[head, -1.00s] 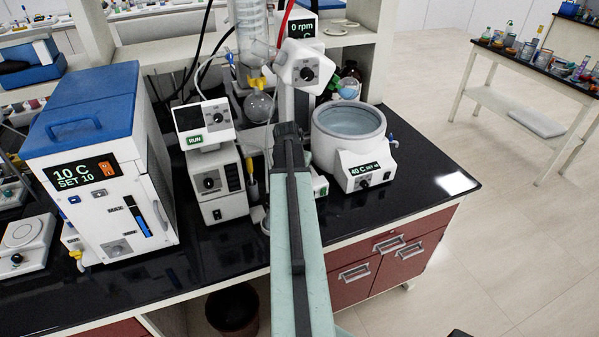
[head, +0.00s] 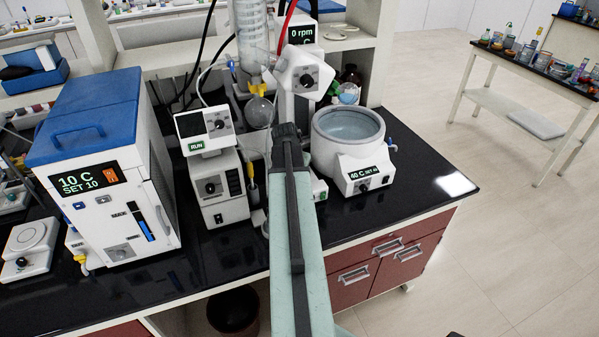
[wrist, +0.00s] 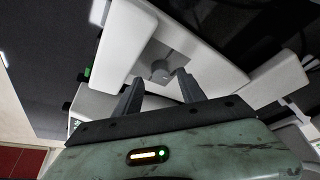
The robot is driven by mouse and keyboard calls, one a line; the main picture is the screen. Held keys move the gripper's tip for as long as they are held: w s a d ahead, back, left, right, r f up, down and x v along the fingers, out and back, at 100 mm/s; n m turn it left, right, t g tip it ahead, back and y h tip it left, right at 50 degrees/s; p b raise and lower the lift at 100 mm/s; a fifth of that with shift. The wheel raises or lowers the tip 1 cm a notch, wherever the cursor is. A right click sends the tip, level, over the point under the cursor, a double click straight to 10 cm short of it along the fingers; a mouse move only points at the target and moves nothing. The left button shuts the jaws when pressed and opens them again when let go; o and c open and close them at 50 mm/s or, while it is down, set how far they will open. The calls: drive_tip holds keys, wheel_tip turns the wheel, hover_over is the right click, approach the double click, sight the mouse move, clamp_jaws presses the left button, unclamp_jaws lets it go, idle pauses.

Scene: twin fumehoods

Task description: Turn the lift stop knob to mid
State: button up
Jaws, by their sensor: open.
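My gripper (wrist: 160,77) is open, with one dark finger on each side of the knob in the picture. I see no contact between fingers and knob. I cannot read a mark or the knob's setting. In the head view, my arm reaches towards the rotary evaporator (head: 297,105), between its control box and the water bath. The fingers are hidden there, and I cannot pick out the same knob for certain.
The water bath (head: 348,150) stands right of my arm. A white control unit (head: 218,190) and the blue-lidded chiller (head: 105,180) stand left. A round flask (head: 258,112) hangs behind. The black bench top (head: 425,183) is clear at the right.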

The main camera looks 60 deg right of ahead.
drive_tip(key=p+v, duration=0.3)
drive_tip(key=v, duration=0.2)
drive_tip(key=shift+r+p, duration=0.2)
drive_tip(key=shift+p, duration=0.1)
